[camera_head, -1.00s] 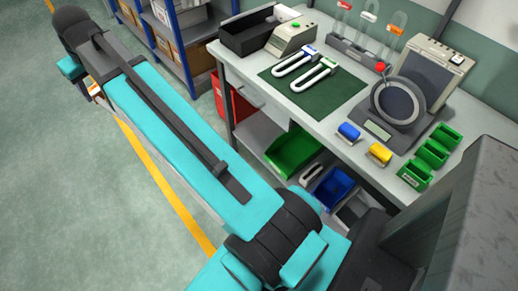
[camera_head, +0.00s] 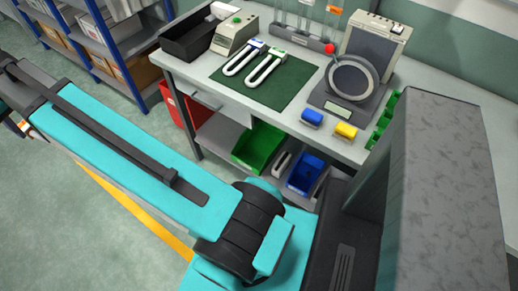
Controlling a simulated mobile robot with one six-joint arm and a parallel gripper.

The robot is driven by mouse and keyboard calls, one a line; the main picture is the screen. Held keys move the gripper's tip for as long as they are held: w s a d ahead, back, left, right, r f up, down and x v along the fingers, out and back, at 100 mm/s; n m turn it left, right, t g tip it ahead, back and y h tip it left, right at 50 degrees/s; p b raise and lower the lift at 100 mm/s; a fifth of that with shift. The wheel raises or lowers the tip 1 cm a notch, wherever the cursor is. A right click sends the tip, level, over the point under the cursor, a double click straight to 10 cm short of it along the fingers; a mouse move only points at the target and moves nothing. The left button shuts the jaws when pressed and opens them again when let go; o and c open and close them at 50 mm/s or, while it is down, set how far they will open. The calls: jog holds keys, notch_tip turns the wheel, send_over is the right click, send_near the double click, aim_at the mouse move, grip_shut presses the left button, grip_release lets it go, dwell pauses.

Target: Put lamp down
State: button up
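Two white U-shaped tubes, one with a blue end (camera_head: 241,62) and one with a green end (camera_head: 267,69), lie side by side on a dark green mat (camera_head: 228,80) on the workbench. Several upright tubes with coloured caps, one of them orange (camera_head: 334,9), stand at the back of the bench, cut by the top edge. I cannot tell which of these is the lamp. My teal arm stretches to the left edge, away from the bench. Its end is cut off there, with only a small orange and white bit showing, so my gripper and anything in it cannot be made out.
A black open box (camera_head: 188,40) and a beige device (camera_head: 235,36) stand at the bench's back left. A ring-shaped instrument (camera_head: 345,103) with a red knob stands at right. Blue (camera_head: 312,117) and yellow (camera_head: 345,131) blocks lie near the front edge. Shelving (camera_head: 105,40) stands at left.

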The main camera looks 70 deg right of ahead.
jog(key=s+d+f+m+g+h+b, duration=0.1)
jog(key=s+d+f+m+b, duration=0.3)
jog(key=d+f+b, duration=0.6)
jog(key=s+d+f+m+h+b, duration=0.1)
jog(key=s+d+f+m+b, duration=0.35)
jog(key=d+f, duration=0.9)
jog(key=s+d+f+m+g+h+b, duration=0.15)
jog(key=s+d+f+b, duration=0.6)
jog(key=f, duration=0.85)
jog(key=s+d+f+m+g+b, duration=0.1)
jog(key=s+d+f+m+b, duration=0.4)
jog(key=s+f, duration=0.8)
jog(key=s+d+f+m+g+b, duration=0.2)
jog(key=s+d+f+m+b, duration=0.3)
jog(key=s+d+f+b, duration=0.7)
jog(key=s+d+f, duration=0.1)
jog(key=s+d, duration=0.2)
jog(key=d, duration=0.1)
jog(key=shift+f+m, duration=0.2)
jog(key=shift+m, duration=0.2)
jog(key=w+d+f+b, duration=0.1)
jog(key=d+b, duration=0.4)
jog(key=d, duration=1.1)
jog(key=shift+f, duration=0.25)
jog(key=shift+f, duration=0.1)
